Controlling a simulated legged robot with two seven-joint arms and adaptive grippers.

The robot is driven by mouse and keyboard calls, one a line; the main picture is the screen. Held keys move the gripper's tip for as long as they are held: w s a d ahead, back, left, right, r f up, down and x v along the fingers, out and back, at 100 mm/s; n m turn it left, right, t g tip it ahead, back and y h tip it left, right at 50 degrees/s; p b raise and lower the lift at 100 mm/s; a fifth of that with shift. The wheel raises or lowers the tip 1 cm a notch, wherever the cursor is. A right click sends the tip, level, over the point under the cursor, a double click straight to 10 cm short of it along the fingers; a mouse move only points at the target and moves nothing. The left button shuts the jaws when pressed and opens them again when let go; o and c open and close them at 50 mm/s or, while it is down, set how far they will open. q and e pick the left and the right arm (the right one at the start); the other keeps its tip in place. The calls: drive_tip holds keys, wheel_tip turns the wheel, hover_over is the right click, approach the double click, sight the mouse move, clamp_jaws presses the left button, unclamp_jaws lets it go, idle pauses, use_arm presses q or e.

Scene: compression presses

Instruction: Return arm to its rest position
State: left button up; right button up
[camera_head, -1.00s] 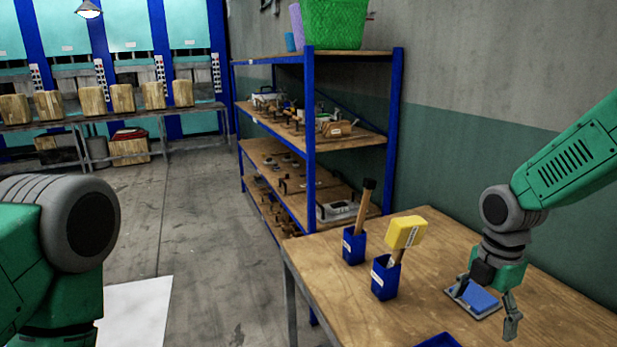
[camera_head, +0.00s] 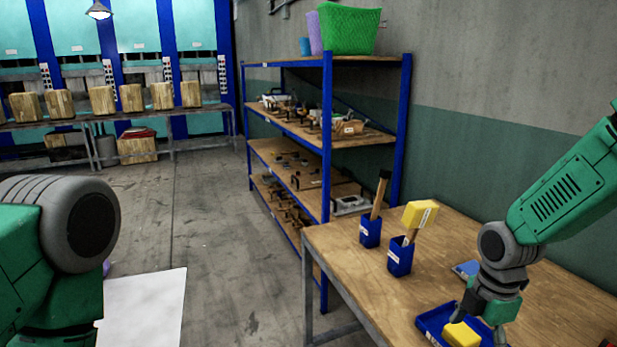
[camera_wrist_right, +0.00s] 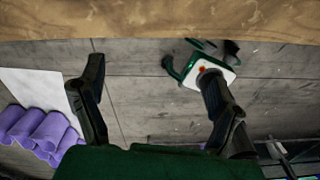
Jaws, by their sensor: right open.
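My right arm (camera_head: 565,195) reaches in from the right in the head view. Its gripper (camera_head: 483,325) is low over the wooden table, at a blue tray (camera_head: 432,320) with a yellow block (camera_head: 462,335). I cannot tell whether it touches them. In the right wrist view the two dark fingers of the gripper (camera_wrist_right: 153,66) are spread, with nothing held between them. My left arm shows at the left edge of the head view, but its gripper is out of sight.
Blue holders with a handled tool (camera_head: 370,230) and a yellow-headed mallet (camera_head: 418,215) stand on the table (camera_head: 340,255). A flat blue item (camera_head: 467,269) lies behind the gripper. A shelf rack (camera_head: 326,150) stands behind. The wrist view shows floor, purple rolls (camera_wrist_right: 40,132) and a green-white device (camera_wrist_right: 215,70).

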drive_tip(key=s+a+f+m, duration=0.4)
drive_tip(key=s+f+m, duration=0.7)
drive_tip(key=s+f, duration=0.4)
drive_tip(key=s+d+f+m, duration=0.1)
drive_tip(key=s+f+m, duration=0.1)
drive_tip(key=s+m, duration=0.45)
drive_tip(key=s+d+f+m, duration=0.2)
drive_tip(key=s+m, duration=0.1)
drive_tip(key=s, duration=0.7)
use_arm(q)
wheel_tip(320, 180, down, 14)
drive_tip(key=b, duration=1.4)
drive_tip(key=shift+a, duration=0.3)
use_arm(e)
drive_tip(key=w+a+f, duration=0.1)
drive_tip(key=f, duration=0.5)
drive_tip(key=w+a+f, duration=0.1)
drive_tip(key=w+f, duration=0.1)
drive_tip(key=f, duration=0.5)
drive_tip(key=shift+w+n+t, duration=0.25)
drive_tip(key=shift+n+t, duration=0.05)
drive_tip(key=shift+n, duration=0.15)
